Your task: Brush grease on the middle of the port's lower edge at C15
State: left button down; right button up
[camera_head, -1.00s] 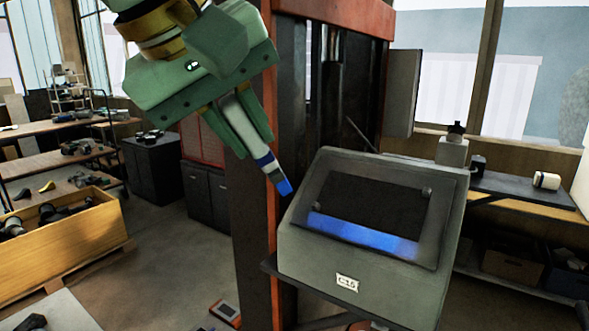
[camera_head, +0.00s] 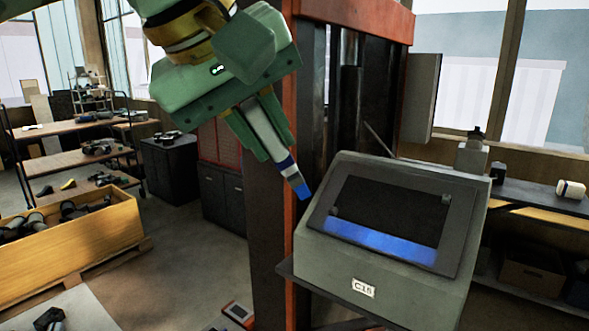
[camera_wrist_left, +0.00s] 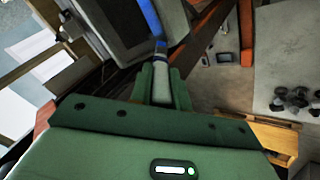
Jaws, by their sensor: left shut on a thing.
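The grey-green housing (camera_head: 410,280) carries a small label (camera_head: 363,287) that seems to read C15. Its sloping face has a framed dark port (camera_head: 390,208), with a blue band (camera_head: 375,240) along the inside of its lower edge. My left gripper (camera_head: 277,150) is shut on a brush (camera_head: 291,172) with a pale handle and a blue tip. The tip points down-right and appears just left of the port's frame, seemingly apart from it; depth is hard to judge. The left wrist view shows the gripper (camera_wrist_left: 161,88) and the brush (camera_wrist_left: 159,52) too. My right gripper is not in view.
A dark post with an orange edge (camera_head: 289,245) stands left of the housing. A wooden crate (camera_head: 90,240) with parts is at the left. A shelf with a white cylinder (camera_head: 570,190) is at the right. The floor between crate and post is mostly clear.

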aim_at(292, 172)
pick_arm(q)
jog(key=shift+f, duration=0.1)
jog(key=shift+b+x, duration=0.95)
jog(key=shift+x, duration=2.45)
jog(key=shift+b+x, duration=0.3)
jog(key=shift+x, duration=0.7)
jog(key=shift+s+d, duration=0.1)
jog(key=shift+d, duration=0.05)
